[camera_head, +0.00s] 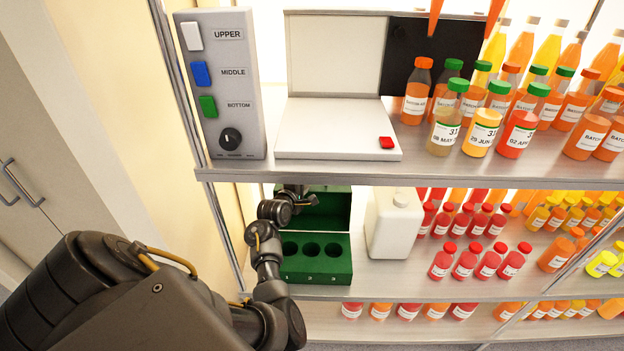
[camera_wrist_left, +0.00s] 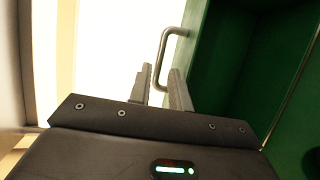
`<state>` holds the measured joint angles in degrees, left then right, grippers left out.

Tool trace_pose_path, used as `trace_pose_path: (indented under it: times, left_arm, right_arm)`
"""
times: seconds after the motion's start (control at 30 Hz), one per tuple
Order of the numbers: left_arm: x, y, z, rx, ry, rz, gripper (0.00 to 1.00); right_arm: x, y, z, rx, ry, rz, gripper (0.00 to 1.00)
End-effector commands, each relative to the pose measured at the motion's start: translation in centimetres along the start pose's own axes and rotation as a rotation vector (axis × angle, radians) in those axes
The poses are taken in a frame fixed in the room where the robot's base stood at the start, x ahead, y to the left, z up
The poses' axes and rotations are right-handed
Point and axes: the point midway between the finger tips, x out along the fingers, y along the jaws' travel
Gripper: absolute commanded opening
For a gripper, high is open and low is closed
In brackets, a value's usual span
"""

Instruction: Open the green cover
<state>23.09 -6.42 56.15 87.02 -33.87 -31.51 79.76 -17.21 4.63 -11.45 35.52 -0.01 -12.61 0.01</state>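The green box (camera_head: 316,274) sits on the middle shelf, with round holes in its top. Its green cover (camera_head: 326,210) stands raised at the back of the box, and its dark green inside fills the right of the left wrist view (camera_wrist_left: 232,60). A metal handle (camera_wrist_left: 164,48) shows at the cover's edge. My left gripper (camera_wrist_left: 163,82) is open, with a gap between its fingers. The handle's lower part runs down to the gap; contact cannot be told. In the head view the left gripper (camera_head: 298,196) is small and dark beside the cover. My right gripper is not in view.
A white jug (camera_head: 394,226) stands close right of the box, with several red-capped bottles (camera_head: 467,262) beyond it. Above are the upper shelf edge (camera_head: 400,178) and a button panel (camera_head: 224,85). A shelf post (camera_head: 222,232) is left of the arm.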

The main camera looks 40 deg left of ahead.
Motion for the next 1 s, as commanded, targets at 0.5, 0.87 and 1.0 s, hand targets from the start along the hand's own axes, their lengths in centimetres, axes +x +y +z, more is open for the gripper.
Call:
trace_pose_path:
  times: [0.5,0.87,1.0]
  left_arm:
    - [5.1,0.0,0.0,0.002,0.001,-0.001,0.20]
    - [5.1,-0.1,0.0,0.001,0.001,-0.001,0.03]
    - [5.1,-0.1,0.0,0.001,0.001,-0.001,0.00]
  right_arm:
    - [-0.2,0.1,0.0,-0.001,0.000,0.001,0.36]
    - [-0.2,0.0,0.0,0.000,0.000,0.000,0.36]
    - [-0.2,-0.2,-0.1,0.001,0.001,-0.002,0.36]
